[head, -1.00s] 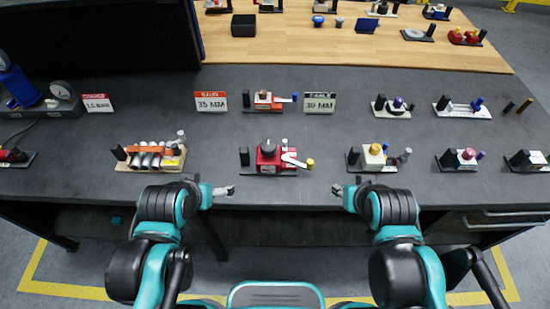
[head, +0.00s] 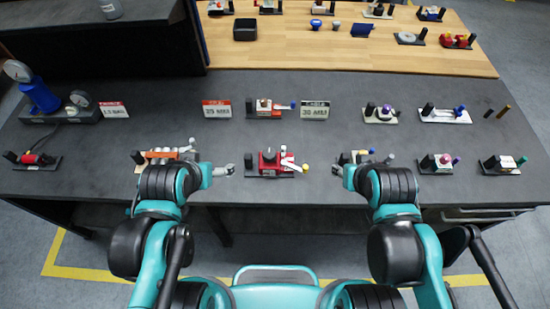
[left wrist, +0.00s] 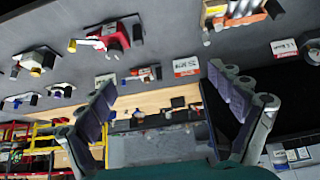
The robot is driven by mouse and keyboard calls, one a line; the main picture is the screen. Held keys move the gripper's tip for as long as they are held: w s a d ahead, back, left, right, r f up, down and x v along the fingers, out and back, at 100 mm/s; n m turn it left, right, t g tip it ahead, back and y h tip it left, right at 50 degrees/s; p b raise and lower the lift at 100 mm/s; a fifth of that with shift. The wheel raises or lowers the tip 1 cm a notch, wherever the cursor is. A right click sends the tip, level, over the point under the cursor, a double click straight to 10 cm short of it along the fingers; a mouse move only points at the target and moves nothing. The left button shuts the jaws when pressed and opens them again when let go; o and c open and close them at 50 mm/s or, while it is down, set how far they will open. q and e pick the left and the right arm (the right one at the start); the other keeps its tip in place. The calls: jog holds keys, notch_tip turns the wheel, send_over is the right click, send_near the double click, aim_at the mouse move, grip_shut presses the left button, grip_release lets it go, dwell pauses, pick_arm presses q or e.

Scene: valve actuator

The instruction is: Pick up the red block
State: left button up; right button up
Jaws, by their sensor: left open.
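The red block (head: 268,163) is the body of a small valve unit on the dark bench, with a black post on its left and a white lever and yellow knob on its right. It also shows in the left wrist view (left wrist: 117,40), toward the upper left. My left gripper (head: 226,171) is just left of the unit, near the bench's front edge and apart from it. In the left wrist view its fingers (left wrist: 165,78) are spread wide with nothing between them. My right gripper (head: 337,170) is right of the unit, too small to read its jaws.
A unit with an orange bar and silver cylinders (head: 165,155) is partly hidden behind my left arm. Another unit (head: 357,157) is partly hidden by my right arm. A red-and-white unit (head: 267,106) and two label signs stand behind the red block. Bare bench lies between the rows.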

pick_arm(q)
jog(key=shift+w, duration=0.15)
jog(key=c, duration=1.1)
jog(key=shift+w+d, duration=0.15)
jog(key=shift+w, duration=0.2)
jog(key=c, duration=0.4)
jog(key=shift+o, duration=0.2)
jog(key=g, duration=0.7)
send_over(248, 156)
jog(key=s, duration=0.1)
notch_tip(248, 156, down, 14)
jog(key=r, duration=0.1)
notch_tip(248, 156, down, 8)
jog(key=shift+w+r, duration=0.1)
jog(key=shift+r, duration=0.15)
jog(key=f, duration=0.2)
jog(key=w+f, duration=0.1)
jog(key=f, duration=0.1)
jog(key=shift+f, duration=0.4)
jog(key=shift+s+f, duration=0.1)
jog(key=shift+f, duration=0.2)
